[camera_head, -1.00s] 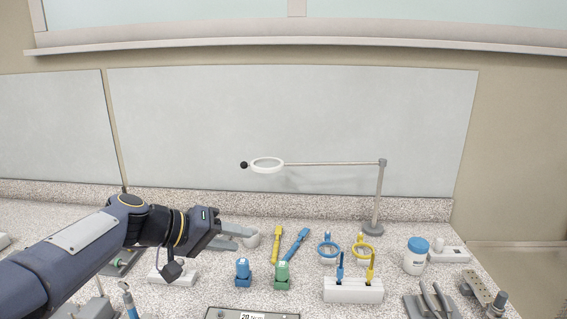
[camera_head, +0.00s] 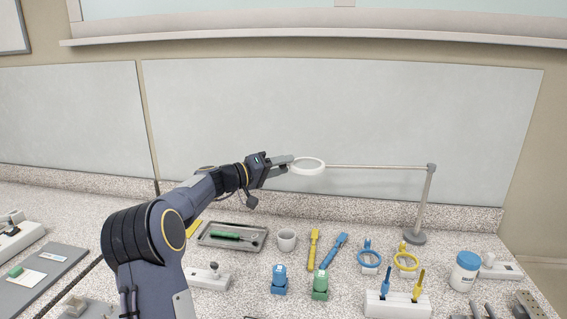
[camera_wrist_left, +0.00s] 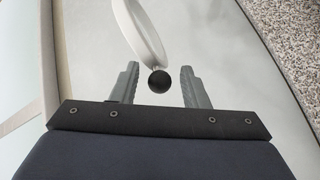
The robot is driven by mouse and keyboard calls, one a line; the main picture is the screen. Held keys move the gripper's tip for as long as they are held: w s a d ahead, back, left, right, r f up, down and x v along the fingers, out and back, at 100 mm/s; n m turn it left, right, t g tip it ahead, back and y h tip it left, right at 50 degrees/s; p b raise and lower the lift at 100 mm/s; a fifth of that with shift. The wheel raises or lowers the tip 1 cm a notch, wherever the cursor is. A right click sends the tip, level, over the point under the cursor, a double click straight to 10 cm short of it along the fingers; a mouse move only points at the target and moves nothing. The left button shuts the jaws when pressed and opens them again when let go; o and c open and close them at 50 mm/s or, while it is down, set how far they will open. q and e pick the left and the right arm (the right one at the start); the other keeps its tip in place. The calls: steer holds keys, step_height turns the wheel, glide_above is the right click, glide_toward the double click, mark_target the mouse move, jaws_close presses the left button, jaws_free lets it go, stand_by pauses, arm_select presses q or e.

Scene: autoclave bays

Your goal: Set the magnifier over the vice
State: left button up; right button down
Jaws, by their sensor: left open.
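The magnifier (camera_head: 308,169) is a white-rimmed round lens on a thin horizontal arm (camera_head: 375,167), carried by a post with a round base (camera_head: 415,237) at the back right of the bench. My left gripper (camera_head: 286,163) is at the lens's left side, up in front of the back panel. In the left wrist view, the black ball knob (camera_wrist_left: 159,81) on the white lens rim (camera_wrist_left: 141,32) lies between the two open fingers (camera_wrist_left: 159,84), with gaps on both sides. I cannot pick out the vice with certainty. My right gripper is not in view.
A grey tray (camera_head: 228,244) holds a green-handled tool. The air around the lens is clear.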

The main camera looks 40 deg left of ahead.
arm_select(q)
steer(key=shift+w+d, duration=0.1)
steer(key=shift+w, duration=0.15)
jaws_close()
